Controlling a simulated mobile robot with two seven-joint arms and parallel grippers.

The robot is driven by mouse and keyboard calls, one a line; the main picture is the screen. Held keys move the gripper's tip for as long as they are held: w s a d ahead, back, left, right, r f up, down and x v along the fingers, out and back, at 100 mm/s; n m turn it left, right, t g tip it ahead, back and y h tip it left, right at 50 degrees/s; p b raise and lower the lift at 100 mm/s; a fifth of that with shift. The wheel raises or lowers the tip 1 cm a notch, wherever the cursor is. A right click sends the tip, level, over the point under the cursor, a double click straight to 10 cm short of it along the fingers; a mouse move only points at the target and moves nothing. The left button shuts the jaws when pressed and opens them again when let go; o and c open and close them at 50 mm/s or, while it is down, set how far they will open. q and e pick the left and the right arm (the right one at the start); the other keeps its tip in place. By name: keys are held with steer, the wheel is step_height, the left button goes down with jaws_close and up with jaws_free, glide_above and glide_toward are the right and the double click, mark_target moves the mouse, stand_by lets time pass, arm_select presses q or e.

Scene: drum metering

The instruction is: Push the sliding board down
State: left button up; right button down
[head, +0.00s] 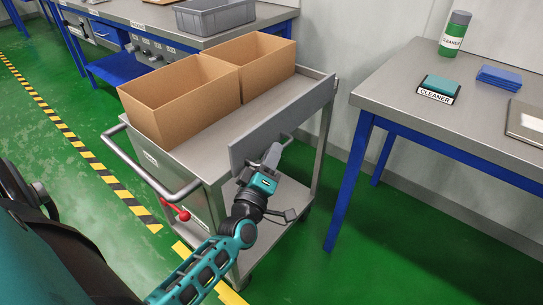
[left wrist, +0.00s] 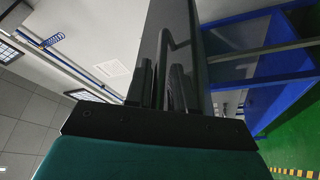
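The sliding board (head: 285,120) is a long grey panel standing upright along the right side of the metal cart, its top edge above the cart's top. A small bar handle (head: 287,139) sticks out from its outer face. My left gripper (head: 273,155) is at this handle. In the left wrist view the board (left wrist: 182,20) rises ahead, and the bent handle (left wrist: 162,45) runs between the two close-set fingers (left wrist: 160,90), which look shut on it. The fingertips are partly hidden in the head view. My right gripper is not in view.
Two open cardboard boxes (head: 180,99) stand on the cart (head: 218,145), which has a push bar (head: 150,172) at its near end. A workbench (head: 450,108) with a cleaner bottle (head: 453,38) is at right. Green floor between cart and workbench is free.

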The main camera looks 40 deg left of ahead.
arm_select(q)
jaws_close()
stand_by(0.5)
steer(key=shift+f, duration=0.15)
step_height(320, 180, down, 8)
steer(key=b, duration=0.5)
steer(key=shift+b, duration=0.4)
steer(key=shift+f, duration=0.1)
jaws_free()
